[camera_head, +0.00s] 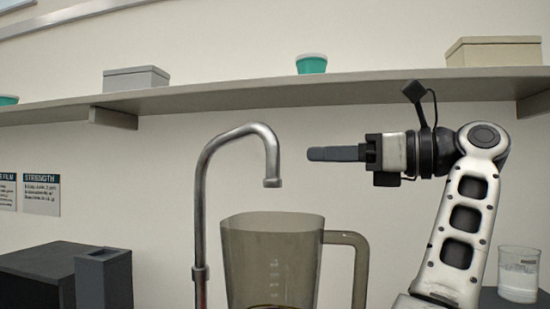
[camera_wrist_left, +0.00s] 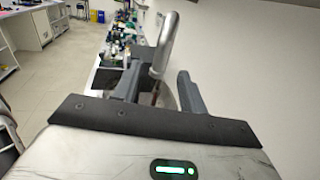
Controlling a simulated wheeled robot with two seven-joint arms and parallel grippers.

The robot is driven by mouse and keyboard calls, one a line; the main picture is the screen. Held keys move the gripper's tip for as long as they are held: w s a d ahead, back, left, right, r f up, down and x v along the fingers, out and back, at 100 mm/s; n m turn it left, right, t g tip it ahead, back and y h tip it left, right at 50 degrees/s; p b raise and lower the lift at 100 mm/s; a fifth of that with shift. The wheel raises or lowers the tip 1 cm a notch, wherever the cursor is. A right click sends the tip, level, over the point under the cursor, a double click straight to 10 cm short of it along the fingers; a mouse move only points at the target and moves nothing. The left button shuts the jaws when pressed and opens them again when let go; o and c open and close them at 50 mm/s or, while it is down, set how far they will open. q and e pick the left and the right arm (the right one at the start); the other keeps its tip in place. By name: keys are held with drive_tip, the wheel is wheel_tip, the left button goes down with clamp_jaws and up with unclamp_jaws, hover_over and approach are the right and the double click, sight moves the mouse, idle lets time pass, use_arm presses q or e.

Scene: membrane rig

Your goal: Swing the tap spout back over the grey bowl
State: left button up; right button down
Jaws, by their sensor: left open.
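The metal tap (camera_head: 200,210) stands upright left of centre in the head view. Its curved spout (camera_head: 271,160) bends to the right, and its mouth shows just above the rim of a translucent brown-grey jug (camera_head: 270,262). My left gripper (camera_head: 318,154) is right of the spout, its fingers pointing left at it with a gap between. In the left wrist view the spout (camera_wrist_left: 167,42) shows ahead, between the two parted fingers of the left gripper (camera_wrist_left: 158,85). The gripper is open and empty. I see no grey bowl. My right gripper is not in view.
A shelf (camera_head: 230,97) runs along the wall above, with boxes and teal cups. A dark box (camera_head: 40,272) and a grey block (camera_head: 104,280) stand at lower left. The jug's handle (camera_head: 360,270) sticks out below my gripper. A glass beaker (camera_head: 518,275) stands at right.

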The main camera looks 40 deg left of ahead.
sight(272, 153)
use_arm(q)
drive_tip(key=p+x, duration=0.1)
drive_tip(key=x, duration=0.9)
drive_tip(key=shift+w+a, duration=0.15)
drive_tip(key=shift+a, duration=0.1)
clamp_jaws()
